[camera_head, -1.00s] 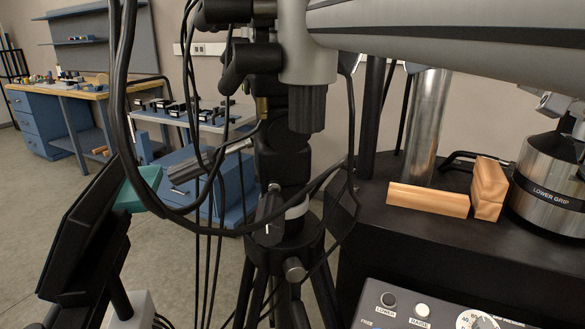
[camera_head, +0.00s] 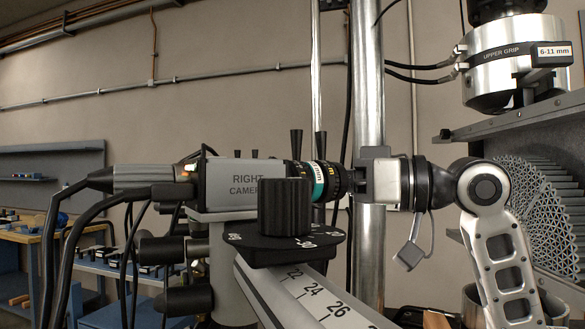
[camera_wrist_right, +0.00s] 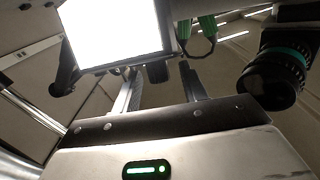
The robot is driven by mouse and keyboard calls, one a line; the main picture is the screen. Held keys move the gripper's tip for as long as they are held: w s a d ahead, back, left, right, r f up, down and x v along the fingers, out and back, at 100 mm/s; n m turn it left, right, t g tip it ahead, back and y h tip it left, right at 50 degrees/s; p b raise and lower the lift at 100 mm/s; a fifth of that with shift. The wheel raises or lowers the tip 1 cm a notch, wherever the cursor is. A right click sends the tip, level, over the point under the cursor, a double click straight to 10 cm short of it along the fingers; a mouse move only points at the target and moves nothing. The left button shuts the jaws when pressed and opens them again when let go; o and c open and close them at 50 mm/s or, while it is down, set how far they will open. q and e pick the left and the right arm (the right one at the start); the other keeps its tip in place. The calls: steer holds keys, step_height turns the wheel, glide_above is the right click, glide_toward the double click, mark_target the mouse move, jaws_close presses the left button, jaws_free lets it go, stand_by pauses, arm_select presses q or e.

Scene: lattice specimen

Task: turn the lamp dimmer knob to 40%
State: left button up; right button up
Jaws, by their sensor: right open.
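A black ribbed knob (camera_head: 285,205) stands upright on a black dial plate (camera_head: 285,245) in the head view. Pale marks are on the plate's edge; I cannot read a setting. I cannot confirm that this is the lamp dimmer. My right gripper (camera_head: 358,182) comes in from the right, close to the camera lens (camera_head: 322,181) behind the knob. In the right wrist view its two fingers (camera_wrist_right: 161,76) are apart. A small dark part (camera_wrist_right: 157,72) shows between or beyond them, below a bright lit lamp panel (camera_wrist_right: 112,30). Contact is unclear. My left gripper is out of view.
The camera body labelled RIGHT CAMERA (camera_head: 243,186) stands left of my right gripper. A numbered rail (camera_head: 310,300) runs below the knob. A steel column (camera_head: 369,80) stands behind; the upper grip (camera_head: 510,65) hangs at upper right. The lens (camera_wrist_right: 275,78) is close in the wrist view.

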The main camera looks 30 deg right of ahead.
steer(key=shift+x, duration=1.4)
jaws_close()
